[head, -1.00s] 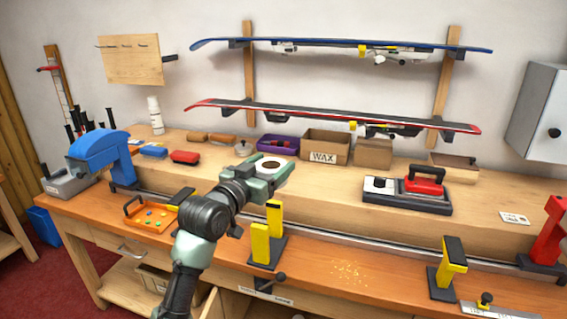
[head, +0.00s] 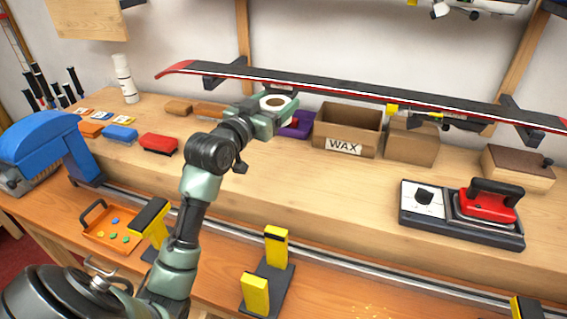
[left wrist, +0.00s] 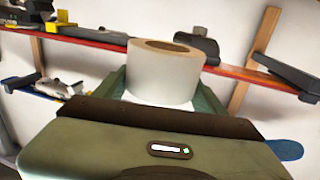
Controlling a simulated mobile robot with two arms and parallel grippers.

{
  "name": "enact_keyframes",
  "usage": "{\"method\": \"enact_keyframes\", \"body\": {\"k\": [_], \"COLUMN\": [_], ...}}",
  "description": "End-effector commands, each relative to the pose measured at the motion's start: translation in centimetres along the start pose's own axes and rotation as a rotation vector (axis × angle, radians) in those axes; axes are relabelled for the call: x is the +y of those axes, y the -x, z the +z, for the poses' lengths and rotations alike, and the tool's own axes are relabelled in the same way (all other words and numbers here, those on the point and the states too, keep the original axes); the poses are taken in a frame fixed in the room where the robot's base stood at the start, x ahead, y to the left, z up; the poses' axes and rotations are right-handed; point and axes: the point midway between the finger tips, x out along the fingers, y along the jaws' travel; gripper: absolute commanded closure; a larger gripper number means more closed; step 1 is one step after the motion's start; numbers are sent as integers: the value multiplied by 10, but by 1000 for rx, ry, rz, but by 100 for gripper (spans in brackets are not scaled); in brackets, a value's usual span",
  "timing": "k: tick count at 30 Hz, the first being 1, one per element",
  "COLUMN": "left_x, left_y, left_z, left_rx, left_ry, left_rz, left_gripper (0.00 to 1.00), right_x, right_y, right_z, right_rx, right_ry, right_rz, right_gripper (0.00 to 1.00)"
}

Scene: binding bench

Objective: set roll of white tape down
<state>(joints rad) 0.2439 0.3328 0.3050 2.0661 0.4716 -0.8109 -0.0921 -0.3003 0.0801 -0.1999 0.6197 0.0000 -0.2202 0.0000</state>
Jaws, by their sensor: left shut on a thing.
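The roll of white tape (left wrist: 160,75) is held between the fingers of my left gripper (head: 275,110), which is shut on it. In the head view the roll (head: 275,99) shows its round top with a brown core. It appears held above the raised wooden shelf (head: 260,170), near its back. In the left wrist view the roll stands upright between the green fingers. Its underside is hidden, so I cannot tell how far it is from the surface. My right gripper is not in view.
Behind the gripper is a purple bin (head: 300,125), with a cardboard WAX box (head: 346,130) to its right. Several brushes, including a red one (head: 158,143), lie to the left. The shelf front before the WAX box is clear.

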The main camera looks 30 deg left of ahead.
Motion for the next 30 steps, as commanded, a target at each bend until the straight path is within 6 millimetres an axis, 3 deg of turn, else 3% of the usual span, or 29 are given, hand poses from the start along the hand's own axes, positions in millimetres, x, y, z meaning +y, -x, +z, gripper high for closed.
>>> {"method": "enact_keyframes", "body": {"k": [3,12,30], "left_x": [0,0,-1], "left_y": [0,0,1], "left_z": [35,113,182], "left_rx": [-8,-7,-1], "left_ry": [4,2,0], "left_rz": [0,0,-1], "left_gripper": [72,72,72], "right_x": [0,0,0], "right_y": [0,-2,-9], "right_z": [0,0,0], "right_rx": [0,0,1], "right_ry": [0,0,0], "right_rz": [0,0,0], "right_gripper": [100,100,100]}}
